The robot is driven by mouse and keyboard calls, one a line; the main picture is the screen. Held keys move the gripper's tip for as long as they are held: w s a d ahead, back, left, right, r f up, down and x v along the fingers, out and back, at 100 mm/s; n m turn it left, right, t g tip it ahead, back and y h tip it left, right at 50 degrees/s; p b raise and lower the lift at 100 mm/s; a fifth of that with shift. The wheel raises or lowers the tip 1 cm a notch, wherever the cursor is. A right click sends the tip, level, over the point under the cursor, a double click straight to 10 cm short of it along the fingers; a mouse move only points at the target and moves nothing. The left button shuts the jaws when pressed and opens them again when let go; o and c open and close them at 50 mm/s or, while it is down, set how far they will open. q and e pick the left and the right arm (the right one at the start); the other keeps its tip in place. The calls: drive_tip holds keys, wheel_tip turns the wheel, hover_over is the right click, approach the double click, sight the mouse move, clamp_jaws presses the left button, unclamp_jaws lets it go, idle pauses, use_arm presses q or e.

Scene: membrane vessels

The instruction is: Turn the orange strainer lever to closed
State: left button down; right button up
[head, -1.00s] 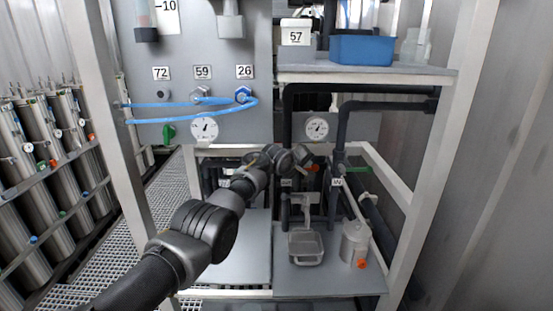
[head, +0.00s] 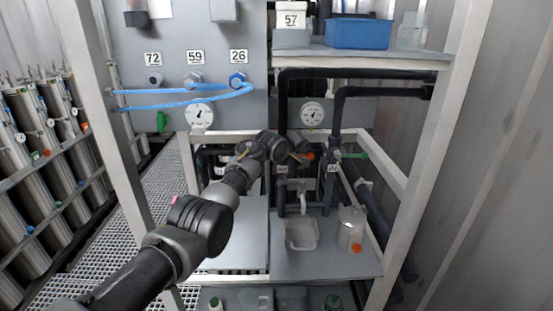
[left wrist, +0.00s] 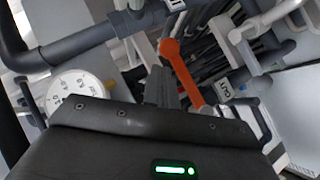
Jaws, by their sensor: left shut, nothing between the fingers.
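The orange strainer lever (left wrist: 183,70) shows in the left wrist view as a flat bar with a rounded end, slanting from upper left to lower right. Its lower end is partly hidden behind my gripper. In the head view only a small orange-red bit (head: 309,156) shows beside my left gripper (head: 298,152). My left gripper is shut and empty. In the left wrist view its fingers (left wrist: 161,88) are just left of the lever; I cannot tell whether they touch it. My right gripper is not in view.
Dark pipes (head: 340,125) run around the lever, with a green lever (head: 352,155) to the right. Below are a pale tray (head: 302,234) and a metal canister (head: 350,228) with an orange knob. A blue bin (head: 359,33) sits on the shelf above. Frame posts stand on both sides.

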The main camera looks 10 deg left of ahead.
use_arm(q)
drive_tip(key=s+a+b, duration=0.2)
drive_tip(key=s+a, duration=0.4)
drive_tip(key=s, duration=0.7)
drive_tip(key=s+a+f+m+g+y, duration=0.15)
drive_tip(key=s+a+f, duration=0.25)
drive_tip(key=s+f, duration=0.65)
drive_tip(key=s+a+f+m+g+y, duration=0.1)
drive_tip(key=s+a+f+g+y, duration=0.15)
drive_tip(key=s+a+f, duration=0.75)
drive_tip(key=s+d+f+m+g, duration=0.15)
drive_tip(key=s+f, duration=0.25)
drive_tip(key=s, duration=0.7)
drive_tip(key=s+d+f+m+g+y, duration=0.1)
drive_tip(key=s+f+m, duration=0.25)
drive_tip(key=s, duration=0.65)
drive_tip(key=s+d+f+m+g, duration=0.15)
drive_tip(key=s+f, duration=0.25)
drive_tip(key=s, duration=0.7)
wheel_tip(320, 180, down, 29)
drive_tip(key=g+b, duration=0.1)
drive_tip(key=s+a+f+g, duration=0.1)
drive_tip(key=s+a+f, duration=0.2)
drive_tip(key=s+f, duration=1.1)
drive_tip(key=s, duration=0.2)
drive_tip(key=shift+s+f+m+g+b, duration=0.3)
drive_tip(key=shift+f+b, duration=0.05)
